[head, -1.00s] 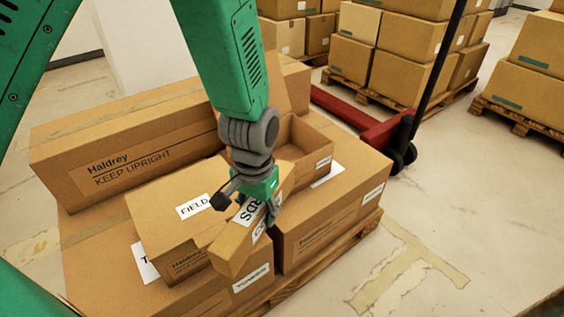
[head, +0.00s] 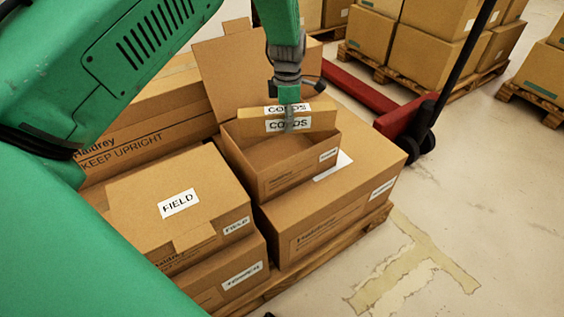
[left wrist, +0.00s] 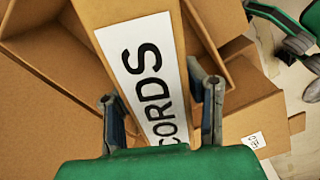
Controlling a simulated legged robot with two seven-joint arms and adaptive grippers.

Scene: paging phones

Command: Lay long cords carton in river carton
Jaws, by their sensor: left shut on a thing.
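The long cords carton (head: 255,125) is a slim tan box with white CORDS labels, also large in the left wrist view (left wrist: 150,75). My left gripper (head: 289,122) is shut on it, with one finger on each side in the left wrist view (left wrist: 160,100). The carton lies crosswise over the back part of an open carton (head: 285,183), roughly level. Whether it touches that carton's rim is unclear. The open carton has its flap raised behind; its small label is too blurred to read. Part of a second gripper (left wrist: 308,65), probably my right, shows at the wrist view's right edge.
A closed FIELD carton (head: 150,195) stands left of the open one. A large carton (head: 335,205) lies under the open one, on a wooden pallet (head: 340,248). A red pallet jack (head: 400,118) stands behind right.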

